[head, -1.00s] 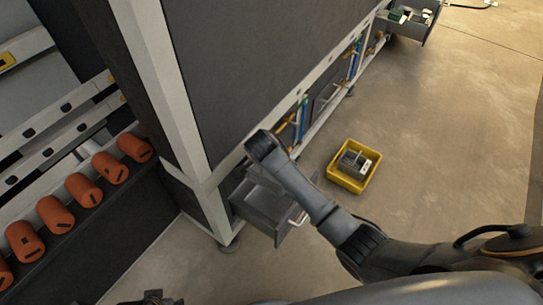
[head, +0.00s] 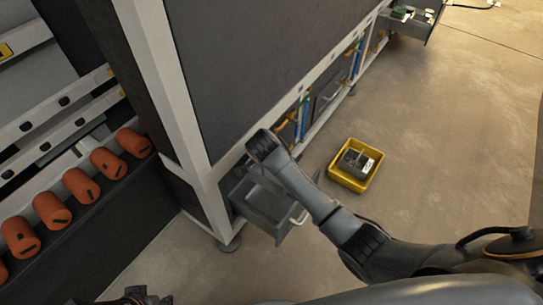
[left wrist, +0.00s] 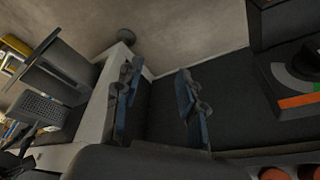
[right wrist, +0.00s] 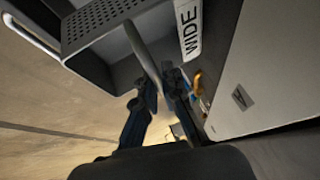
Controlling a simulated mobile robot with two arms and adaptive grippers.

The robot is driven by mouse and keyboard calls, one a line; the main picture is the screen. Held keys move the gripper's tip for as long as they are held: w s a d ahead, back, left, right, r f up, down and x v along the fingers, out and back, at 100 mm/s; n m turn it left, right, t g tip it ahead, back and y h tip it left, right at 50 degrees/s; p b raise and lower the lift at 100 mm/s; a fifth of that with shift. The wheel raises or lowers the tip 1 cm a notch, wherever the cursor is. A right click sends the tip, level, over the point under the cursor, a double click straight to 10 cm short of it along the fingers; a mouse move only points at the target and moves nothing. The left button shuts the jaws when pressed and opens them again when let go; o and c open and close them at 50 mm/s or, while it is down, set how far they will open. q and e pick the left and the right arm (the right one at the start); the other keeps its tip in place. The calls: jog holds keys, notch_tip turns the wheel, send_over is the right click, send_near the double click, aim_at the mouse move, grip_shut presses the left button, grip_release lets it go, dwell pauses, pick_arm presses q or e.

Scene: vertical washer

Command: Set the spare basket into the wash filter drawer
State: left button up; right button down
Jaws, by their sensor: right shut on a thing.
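The grey drawer (head: 262,212) stands open low on the washer's front in the head view, with a pale handle on its end. My right gripper (right wrist: 163,88) is shut on the basket's thin rod handle, close to the drawer, whose pale handle shows at left. How deep the basket sits is unclear. In the head view my right arm hides this gripper. My left gripper (left wrist: 158,95) is open and empty; it also shows at the head view's bottom left (head: 146,296).
A yellow bin (head: 333,172) holding a dark box with a white label sits on the floor right of the drawer. Another open drawer (head: 408,26) is at the far end. Orange cylinders (head: 52,210) line the left side. Floor at right is clear.

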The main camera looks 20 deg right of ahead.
jog(key=shift+f, duration=0.2)
notch_tip(320, 180, down, 2)
jog(key=b, duration=0.3)
jog(key=shift+f, duration=0.2)
jog(key=shift+r, duration=0.15)
jog(key=shift+f+b, duration=0.25)
jog(key=shift+b, duration=0.05)
jog(key=shift+f+b, duration=0.25)
jog(key=shift+b, duration=0.05)
jog(key=shift+f+b, duration=0.25)
jog(key=shift+b, duration=0.1)
jog(key=shift+f, duration=0.2)
jog(key=shift+f+b, duration=0.55)
jog(key=shift+f, duration=0.15)
jog(key=shift+f+b, duration=0.3)
jog(key=shift+f, duration=0.95)
pick_arm(q)
jog(key=w+d+r+t+h, duration=0.1)
jog(key=w+d+r+t, duration=0.2)
jog(key=w+r+t, duration=0.3)
jog(key=w+d+r+t+h, duration=0.2)
jog(key=w+d+r+t, duration=0.1)
jog(key=w+r+t, duration=0.4)
jog(key=shift+w+r+m+h+b, duration=0.3)
jog(key=shift+w+r+b, duration=0.15)
jog(key=shift+w+r, duration=0.7)
pick_arm(e)
jog(key=shift+f, duration=0.5)
pick_arm(q)
jog(key=shift+w+d+f, duration=0.1)
